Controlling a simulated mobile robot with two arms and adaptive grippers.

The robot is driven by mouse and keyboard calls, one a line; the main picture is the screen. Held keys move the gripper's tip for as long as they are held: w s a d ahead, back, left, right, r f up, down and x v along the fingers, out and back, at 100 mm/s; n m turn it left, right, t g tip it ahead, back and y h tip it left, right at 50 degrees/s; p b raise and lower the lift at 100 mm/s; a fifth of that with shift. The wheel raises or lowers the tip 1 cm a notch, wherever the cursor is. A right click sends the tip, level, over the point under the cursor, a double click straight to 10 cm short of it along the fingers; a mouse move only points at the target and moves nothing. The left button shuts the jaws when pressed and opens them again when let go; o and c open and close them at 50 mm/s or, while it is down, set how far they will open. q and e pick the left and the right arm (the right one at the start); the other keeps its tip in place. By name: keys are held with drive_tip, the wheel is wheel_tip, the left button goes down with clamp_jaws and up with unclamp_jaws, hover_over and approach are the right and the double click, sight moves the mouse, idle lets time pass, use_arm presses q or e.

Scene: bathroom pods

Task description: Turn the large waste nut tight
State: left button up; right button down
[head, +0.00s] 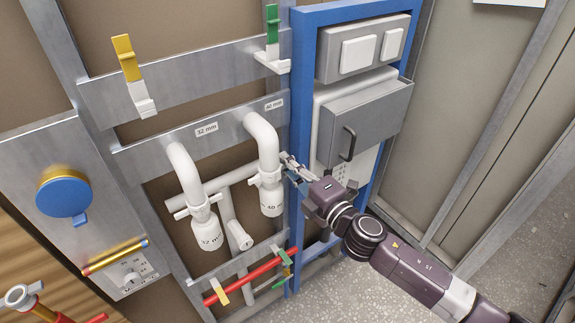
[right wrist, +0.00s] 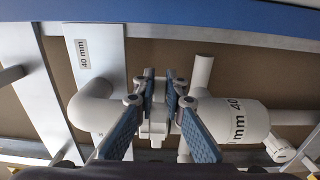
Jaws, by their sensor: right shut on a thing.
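The large waste nut (head: 267,179) is a white winged collar on the 40 mm waste pipe, between the white elbow (head: 262,135) above and the white cup marked 40 (head: 271,200) below. My right gripper (head: 288,165) comes in from the right at the nut and is shut on it. In the right wrist view, my gripper's blue-padded fingers (right wrist: 160,85) stand on either side of the white nut (right wrist: 155,128), between the elbow (right wrist: 92,103) and the cup (right wrist: 235,120). The fingers hide part of the nut. My left gripper is not in view.
A similar 32 mm pipe and nut (head: 198,208) stand to the left. A blue frame post (head: 299,110) rises close by my right gripper. Beyond it is a grey cabinet (head: 365,110) with a black handle. A red pipe (head: 248,277) runs below. Open floor lies at lower right.

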drive_tip(key=c, duration=2)
unclamp_jaws()
drive_tip(key=shift+o, duration=0.2)
drive_tip(key=v, duration=1.2)
drive_tip(key=shift+w+f, duration=0.1)
drive_tip(key=shift+f, duration=0.05)
